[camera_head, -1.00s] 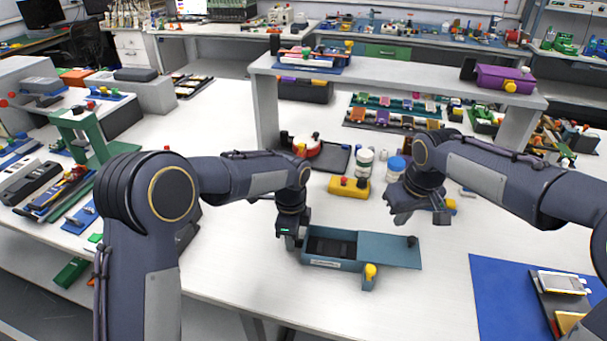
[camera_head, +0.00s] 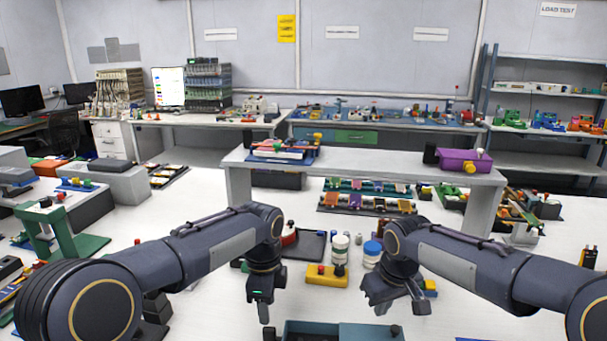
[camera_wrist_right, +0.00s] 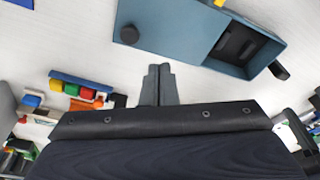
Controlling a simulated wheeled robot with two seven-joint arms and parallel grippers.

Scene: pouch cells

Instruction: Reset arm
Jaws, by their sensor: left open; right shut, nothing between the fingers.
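My left gripper (camera_head: 264,312) hangs pointing down in the head view, behind and left of the teal box. Its fingers are apart with nothing seen between them. My right gripper (camera_head: 400,305) is in the head view, right of the yellow block and above the table. In the right wrist view its two fingers (camera_wrist_right: 159,84) are together and empty, apart from the box. The teal box (camera_head: 345,331) is cut off by the bottom edge of the head view. In the right wrist view the box (camera_wrist_right: 185,30) shows its lid part and an open dark compartment.
A yellow block (camera_head: 327,278), a white jar (camera_head: 340,248) and a blue-capped jar (camera_head: 372,253) stand between and behind the grippers. A grey raised shelf (camera_head: 365,167) spans the table behind them. A green stand (camera_head: 62,235) is at the left.

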